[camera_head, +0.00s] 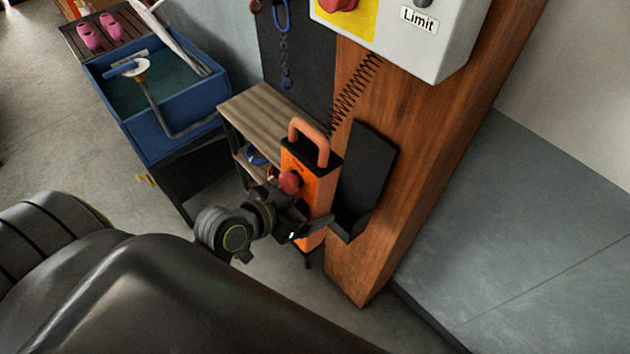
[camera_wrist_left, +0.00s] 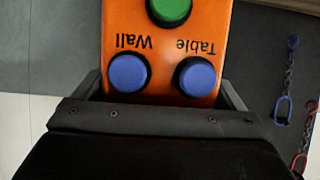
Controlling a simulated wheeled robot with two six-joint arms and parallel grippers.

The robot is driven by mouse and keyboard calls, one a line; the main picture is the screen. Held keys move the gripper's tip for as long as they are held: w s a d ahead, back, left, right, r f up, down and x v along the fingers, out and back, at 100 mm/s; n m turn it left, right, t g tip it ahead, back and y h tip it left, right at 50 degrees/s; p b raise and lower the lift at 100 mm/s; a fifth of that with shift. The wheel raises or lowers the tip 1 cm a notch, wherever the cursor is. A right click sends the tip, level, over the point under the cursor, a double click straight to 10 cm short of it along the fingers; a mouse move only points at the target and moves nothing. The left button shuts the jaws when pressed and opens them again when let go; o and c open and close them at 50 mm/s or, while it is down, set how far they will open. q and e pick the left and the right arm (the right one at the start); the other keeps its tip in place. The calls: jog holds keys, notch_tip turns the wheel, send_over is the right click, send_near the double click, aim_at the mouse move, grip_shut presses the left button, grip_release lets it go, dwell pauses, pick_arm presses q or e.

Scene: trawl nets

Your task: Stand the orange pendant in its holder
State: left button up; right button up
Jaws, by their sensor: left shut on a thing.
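The orange pendant (camera_head: 318,187) has a loop handle on top and a red button on its side. It is upright in my left gripper (camera_head: 301,220), which is shut on it. In the left wrist view the pendant (camera_wrist_left: 168,50) shows a green button, two blue buttons and the words Wall and Table, between the fingers of my left gripper (camera_wrist_left: 163,97). The black holder (camera_head: 364,180) is fixed to the wooden post, just right of the pendant. The pendant is outside the holder; whether they touch I cannot tell. My right gripper is not in view.
The wooden post (camera_head: 420,130) carries a grey control box (camera_head: 440,45) marked Limit, with a coiled cord (camera_head: 354,95) below it. A small wooden shelf (camera_head: 262,115) stands behind the pendant. A blue sink (camera_head: 180,130) is at the upper left.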

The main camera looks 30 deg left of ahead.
pick_arm(q)
send_over(358, 185)
jog(key=s, duration=0.2)
jog(key=shift+a+f, duration=0.2)
jog(key=shift+f, duration=0.8)
jog(key=shift+a+f, duration=0.15)
jog(key=shift+f, duration=0.85)
jog(key=shift+s+a+f+b, duration=0.1)
jog(key=shift+s+f+b, duration=0.1)
jog(key=shift+f+b, duration=0.85)
jog(key=shift+s+a+f+b, duration=0.15)
jog(key=shift+f+b, duration=0.45)
jog(key=shift+f, duration=0.85)
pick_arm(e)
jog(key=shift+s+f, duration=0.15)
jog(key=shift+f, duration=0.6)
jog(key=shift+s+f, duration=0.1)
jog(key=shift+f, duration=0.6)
pick_arm(q)
jog(key=shift+d, duration=0.1)
